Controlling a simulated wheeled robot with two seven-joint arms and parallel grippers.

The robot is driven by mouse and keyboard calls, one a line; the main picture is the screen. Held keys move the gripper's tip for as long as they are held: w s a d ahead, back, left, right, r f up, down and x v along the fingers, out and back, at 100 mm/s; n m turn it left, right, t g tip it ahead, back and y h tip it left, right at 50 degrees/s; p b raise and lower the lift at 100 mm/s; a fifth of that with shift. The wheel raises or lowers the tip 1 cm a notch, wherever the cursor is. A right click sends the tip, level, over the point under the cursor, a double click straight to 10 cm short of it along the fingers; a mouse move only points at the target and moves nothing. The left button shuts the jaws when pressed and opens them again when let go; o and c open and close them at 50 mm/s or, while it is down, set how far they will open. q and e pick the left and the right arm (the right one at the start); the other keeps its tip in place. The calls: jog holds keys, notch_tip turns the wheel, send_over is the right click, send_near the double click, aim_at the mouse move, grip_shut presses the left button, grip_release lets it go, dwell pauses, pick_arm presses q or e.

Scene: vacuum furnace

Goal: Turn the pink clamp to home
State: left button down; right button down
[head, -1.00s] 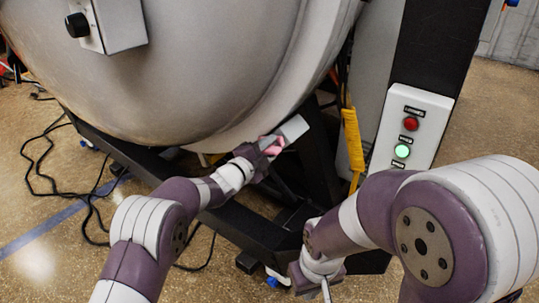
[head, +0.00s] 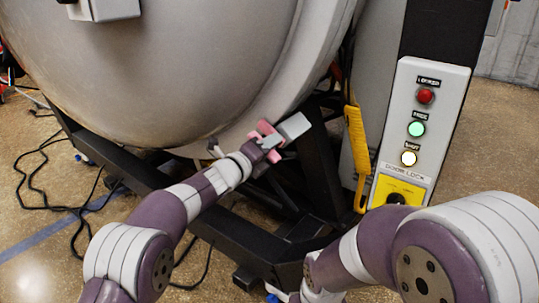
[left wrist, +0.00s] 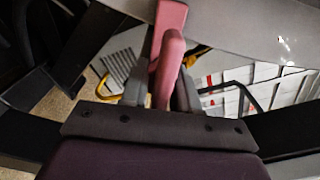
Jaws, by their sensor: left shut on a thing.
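The pink clamp (head: 266,130) sits at the lower right rim of the big grey furnace door (head: 180,70), beside a light grey block (head: 293,126). My left gripper (head: 268,143) is at the clamp with its fingers around it. In the left wrist view the pink clamp (left wrist: 168,65) stands up between the two grey fingers of my left gripper (left wrist: 161,92), which are shut on it. The fingers hide part of the clamp. My right arm shows at the lower right of the head view, but its gripper fingers are not visible.
A control panel (head: 420,130) with red, green and white lights and a yellow door lock label stands to the right. A yellow handle (head: 356,150) hangs beside it. A black frame (head: 235,225) lies under the furnace. Black cables lie on the floor at left.

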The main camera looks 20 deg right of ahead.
pick_arm(q)
jog(key=shift+f+m+b, duration=0.15)
jog(key=shift+m+b, duration=0.6)
jog(key=shift+m, duration=0.15)
jog(key=c, duration=1.1)
grip_release()
jog(key=p+v, duration=0.2)
jog(key=v, duration=1)
jog(key=shift+s+a+p, duration=0.25)
jog(key=shift+a+p, duration=0.05)
